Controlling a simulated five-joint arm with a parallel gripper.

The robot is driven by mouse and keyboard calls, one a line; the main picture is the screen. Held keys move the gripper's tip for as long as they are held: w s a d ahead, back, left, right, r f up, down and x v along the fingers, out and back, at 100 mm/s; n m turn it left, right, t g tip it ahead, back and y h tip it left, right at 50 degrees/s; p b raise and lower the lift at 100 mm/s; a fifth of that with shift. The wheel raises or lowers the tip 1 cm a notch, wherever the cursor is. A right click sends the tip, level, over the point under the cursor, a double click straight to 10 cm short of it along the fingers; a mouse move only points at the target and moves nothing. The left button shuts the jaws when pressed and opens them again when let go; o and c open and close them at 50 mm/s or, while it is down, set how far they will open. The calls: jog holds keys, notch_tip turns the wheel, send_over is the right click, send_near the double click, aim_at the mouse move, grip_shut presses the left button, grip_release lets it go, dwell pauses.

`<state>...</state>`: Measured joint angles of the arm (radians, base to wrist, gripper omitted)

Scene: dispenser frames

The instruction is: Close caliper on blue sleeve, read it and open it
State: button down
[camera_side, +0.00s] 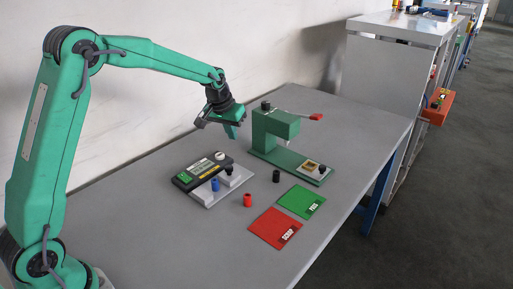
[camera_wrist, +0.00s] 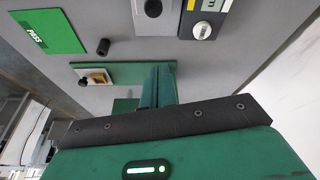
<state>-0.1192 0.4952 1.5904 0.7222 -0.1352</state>
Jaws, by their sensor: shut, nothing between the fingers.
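The caliper (camera_side: 203,171) is a dark bar with a green display on a pale grey plate (camera_side: 210,200), with white and black knobs. The blue sleeve (camera_side: 215,185) stands upright at the plate's front, beside the bar; I cannot tell whether the jaws touch it. My gripper (camera_side: 233,134) is shut and empty, in the air behind the caliper and left of the green press. In the wrist view, its fingers (camera_wrist: 158,86) lie together. There the white knob (camera_wrist: 205,30) and black knob (camera_wrist: 153,8) show at the top edge; the blue sleeve is out of view.
A green press (camera_side: 275,128) with a red handle stands right of my gripper. A red sleeve (camera_side: 247,200) and a black sleeve (camera_side: 276,176) stand on the table. A red SCRAP mat (camera_side: 270,225) and green PASS mat (camera_side: 298,200) lie in front. The table's left front is clear.

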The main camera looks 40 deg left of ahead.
aim_at(225, 172)
jog(key=shift+w+f, duration=0.1)
jog(key=x, duration=0.9)
jog(key=shift+a+f, duration=0.3)
jog(key=shift+s+d+f, duration=0.1)
jog(key=shift+s+d, duration=0.2)
jog(key=shift+s, duration=0.65)
jog(key=shift+s+d, duration=0.25)
jog(key=shift+s, duration=0.65)
jog(key=shift+s, duration=0.1)
jog(key=shift+s, duration=2.3)
jog(key=shift+w, duration=0.15)
